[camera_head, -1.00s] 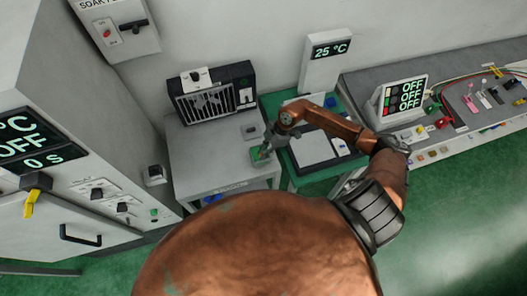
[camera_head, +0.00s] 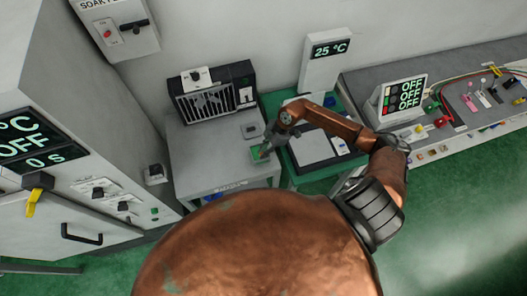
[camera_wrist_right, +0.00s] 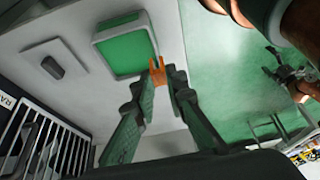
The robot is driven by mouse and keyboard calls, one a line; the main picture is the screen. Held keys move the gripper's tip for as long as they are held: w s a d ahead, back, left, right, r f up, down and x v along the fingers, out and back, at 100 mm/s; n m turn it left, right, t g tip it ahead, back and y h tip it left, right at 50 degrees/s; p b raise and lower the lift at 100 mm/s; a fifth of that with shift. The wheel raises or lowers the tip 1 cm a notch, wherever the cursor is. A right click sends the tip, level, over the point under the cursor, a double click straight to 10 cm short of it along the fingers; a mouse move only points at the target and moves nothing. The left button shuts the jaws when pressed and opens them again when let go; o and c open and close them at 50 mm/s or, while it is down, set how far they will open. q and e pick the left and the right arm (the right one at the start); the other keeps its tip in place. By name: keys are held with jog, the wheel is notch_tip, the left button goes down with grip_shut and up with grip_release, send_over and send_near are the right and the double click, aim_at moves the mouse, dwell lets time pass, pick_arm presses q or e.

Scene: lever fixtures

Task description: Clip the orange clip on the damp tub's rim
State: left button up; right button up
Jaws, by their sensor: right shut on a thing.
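A small square tub (camera_head: 258,155) with a grey rim and a green inside sits on the grey bench top; it also shows in the right wrist view (camera_wrist_right: 125,45). I take it for the damp tub. My right gripper (camera_head: 267,149) is beside the tub's right side. In the right wrist view its fingers (camera_wrist_right: 158,82) are shut on the orange clip (camera_wrist_right: 157,69), which is by the tub's lower right corner. I cannot tell whether the clip touches or straddles the rim. My left gripper is not in view.
A dark fan unit (camera_head: 214,93) with a grille stands at the back of the bench. A flat grey plate with a dark knob (camera_wrist_right: 52,67) lies beside the tub. A green table with a pale board (camera_head: 313,147) stands to the right.

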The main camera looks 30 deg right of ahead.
jog(key=shift+f, duration=0.3)
jog(key=shift+f, duration=0.35)
jog(key=shift+f+b, duration=0.35)
jog(key=shift+f, duration=0.15)
jog(key=shift+f, duration=0.35)
jog(key=shift+f, duration=0.6)
dwell(0.6)
jog(key=o, duration=0.8)
jog(key=shift+o, duration=0.4)
jog(key=o, duration=0.4)
